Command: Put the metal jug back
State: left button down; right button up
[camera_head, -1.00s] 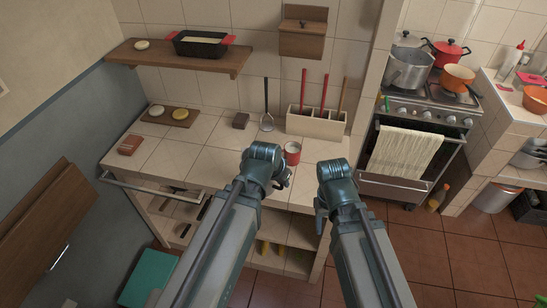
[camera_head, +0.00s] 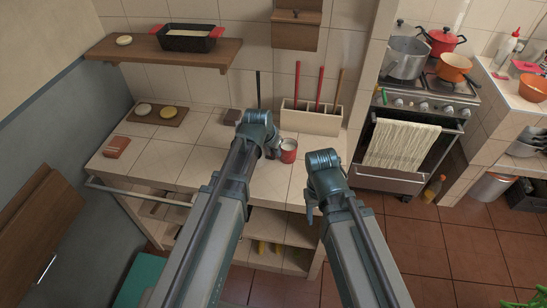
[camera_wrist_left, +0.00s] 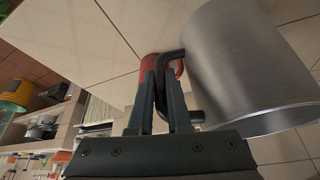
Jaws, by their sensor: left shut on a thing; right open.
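The metal jug (camera_wrist_left: 245,75) is a brushed silver cylinder with a dark handle (camera_wrist_left: 172,52), large at the right of the left wrist view. My left gripper (camera_wrist_left: 163,90) is shut on its handle, with the body beside the fingers. In the head view, my left gripper (camera_head: 272,148) is over the back part of the counter, and its arm hides most or all of the jug. I cannot tell whether the jug touches the counter. My right gripper (camera_head: 311,208) is open and empty by the counter's front edge.
A red cup (camera_head: 289,153) stands right of my left gripper. Behind are a utensil box (camera_head: 310,120) and a dark-handled utensil (camera_head: 258,88), partly hidden. The left-middle counter (camera_head: 185,150) is clear. A wall shelf (camera_head: 170,55) overhangs.

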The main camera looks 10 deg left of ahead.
aim_at(275, 157)
pick_arm(q)
notch_tip(275, 157, down, 2)
jog(key=shift+s+f+b, duration=0.1)
jog(key=shift+f+b, duration=0.15)
jog(key=shift+b, duration=0.3)
jog(key=shift+s+d+f, duration=0.1)
jog(key=shift+d+f, duration=0.1)
pick_arm(e)
jog(key=f, duration=0.2)
jog(key=shift+d+f, duration=0.3)
jog(key=shift+f, duration=0.1)
pick_arm(q)
jog(key=shift+a, duration=0.1)
jog(key=shift+f+b, duration=0.1)
jog(key=shift+b, duration=0.25)
jog(key=c, duration=0.9)
grip_release()
pick_arm(e)
jog(key=shift+f, duration=0.15)
pick_arm(q)
jog(key=shift+o, duration=0.2)
